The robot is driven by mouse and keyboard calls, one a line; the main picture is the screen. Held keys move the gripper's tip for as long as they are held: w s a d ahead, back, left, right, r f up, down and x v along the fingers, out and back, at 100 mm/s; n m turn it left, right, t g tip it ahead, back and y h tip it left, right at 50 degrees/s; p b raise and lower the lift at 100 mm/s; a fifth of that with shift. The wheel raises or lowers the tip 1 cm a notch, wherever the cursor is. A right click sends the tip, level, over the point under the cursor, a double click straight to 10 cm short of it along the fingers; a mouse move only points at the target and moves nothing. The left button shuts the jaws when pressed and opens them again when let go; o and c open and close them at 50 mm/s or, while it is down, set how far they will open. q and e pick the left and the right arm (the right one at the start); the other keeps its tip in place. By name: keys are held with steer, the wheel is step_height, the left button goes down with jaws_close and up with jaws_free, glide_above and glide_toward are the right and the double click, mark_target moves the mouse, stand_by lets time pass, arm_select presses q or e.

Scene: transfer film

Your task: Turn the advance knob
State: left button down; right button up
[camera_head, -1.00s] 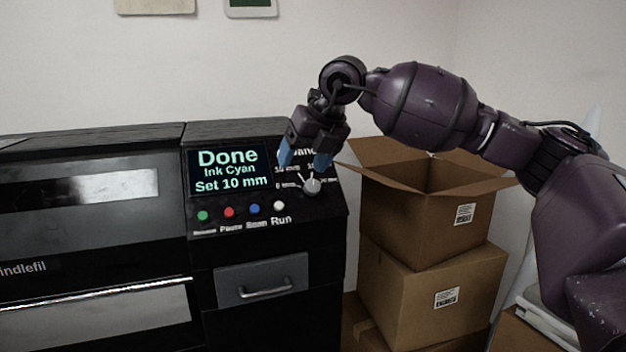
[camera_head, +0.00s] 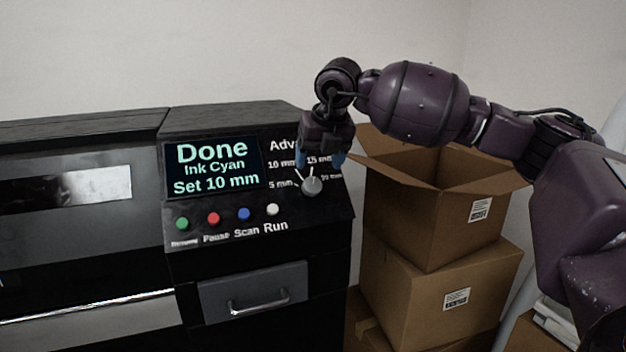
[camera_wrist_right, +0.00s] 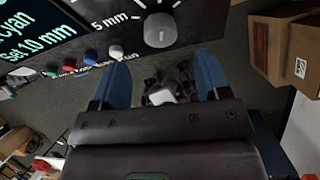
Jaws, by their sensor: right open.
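The advance knob (camera_head: 312,187) is a round grey dial on the black control panel, right of the screen, with marks from 5 mm to 20 mm around it. In the right wrist view the knob (camera_wrist_right: 160,30) sits ahead of the fingers, near the top edge. The screen (camera_head: 212,166) reads "Done, Ink Cyan, Set 10 mm". My left gripper is not in view.
Green, red, blue and white buttons (camera_head: 273,209) line the panel below the screen. A drawer with a handle (camera_head: 259,302) is beneath. Stacked cardboard boxes (camera_head: 441,285), the top one open, stand close right of the machine under my right arm.

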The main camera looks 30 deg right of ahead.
mark_target(313, 182)
steer(key=x, duration=0.7)
steer(key=shift+p, duration=0.4)
steer(key=c, duration=0.9)
